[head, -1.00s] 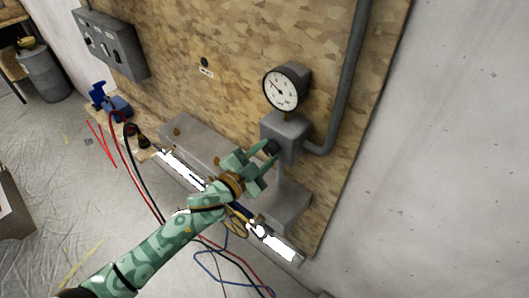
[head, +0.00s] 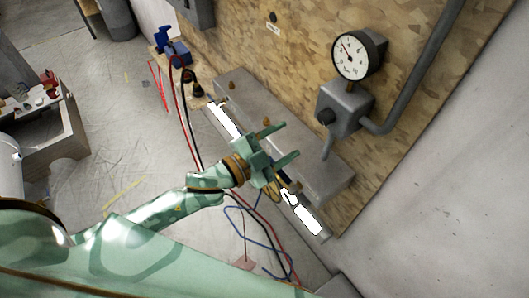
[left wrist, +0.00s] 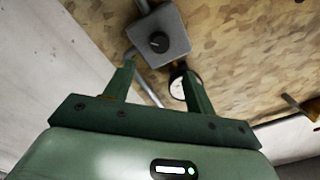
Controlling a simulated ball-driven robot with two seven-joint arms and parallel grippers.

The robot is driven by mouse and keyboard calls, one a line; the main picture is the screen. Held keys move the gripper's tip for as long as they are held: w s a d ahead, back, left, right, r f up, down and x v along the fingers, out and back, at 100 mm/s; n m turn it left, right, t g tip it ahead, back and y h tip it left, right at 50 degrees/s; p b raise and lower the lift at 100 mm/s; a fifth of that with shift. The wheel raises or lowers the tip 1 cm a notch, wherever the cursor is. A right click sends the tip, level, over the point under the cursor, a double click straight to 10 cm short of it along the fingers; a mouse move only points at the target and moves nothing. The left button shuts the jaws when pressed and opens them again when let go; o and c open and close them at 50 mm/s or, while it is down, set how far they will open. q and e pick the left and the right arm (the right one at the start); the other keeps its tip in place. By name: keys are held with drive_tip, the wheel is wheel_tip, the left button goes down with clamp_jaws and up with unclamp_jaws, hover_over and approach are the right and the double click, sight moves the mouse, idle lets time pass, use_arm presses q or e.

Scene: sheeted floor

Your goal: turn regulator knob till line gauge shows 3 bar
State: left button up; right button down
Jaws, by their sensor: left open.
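The regulator is a grey box (head: 345,106) on the chipboard wall, with a dark round knob (head: 325,117) on its front. The round white line gauge (head: 354,56) stands above it; its needle points to the upper left, and its figures are too small to read. My left gripper (head: 290,140) is open and empty, to the lower left of the knob and apart from it. In the left wrist view the knob (left wrist: 158,42) shows beyond the gap between the fingertips (left wrist: 157,69), and the gauge (left wrist: 179,86) is partly hidden by one finger. My right gripper is not in view.
A grey pipe (head: 412,75) curves from the regulator up the wall. A grey ledge (head: 237,92) with small brass fittings runs below. A blue vise-like tool (head: 173,48) stands at the upper left. Red, black and blue cables (head: 250,218) lie on the sheeted floor.

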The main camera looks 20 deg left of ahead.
use_arm(q)
drive_tip(key=v, duration=0.5)
drive_tip(key=shift+s+a+b, duration=0.1)
drive_tip(key=shift+b, duration=0.25)
drive_tip(key=s+a+f+n+g+y+b, duration=0.25)
drive_tip(key=a+f, duration=0.25)
drive_tip(key=f, duration=0.7)
drive_tip(key=s+a+f+n+g+y+b, duration=0.1)
drive_tip(key=a+f+n+y, duration=0.3)
drive_tip(key=f, duration=0.9)
drive_tip(key=s+a+f+g+y+b, duration=0.2)
drive_tip(key=a+f, duration=0.4)
drive_tip(key=f, duration=0.6)
drive_tip(key=s+a+f+n+g+y+b, duration=0.15)
drive_tip(key=s+f+n+g+b, duration=0.45)
drive_tip(key=s+f, duration=1.75)
drive_tip(key=s+d+f+m+g+b, duration=0.1)
drive_tip(key=s+d+f+g+b, duration=0.1)
drive_tip(key=s+d+f+b, duration=0.3)
drive_tip(key=shift+s+f+g, duration=0.3)
drive_tip(key=shift+s+g, duration=0.05)
drive_tip(key=shift+s, duration=0.05)
drive_tip(key=shift+d, duration=0.15)
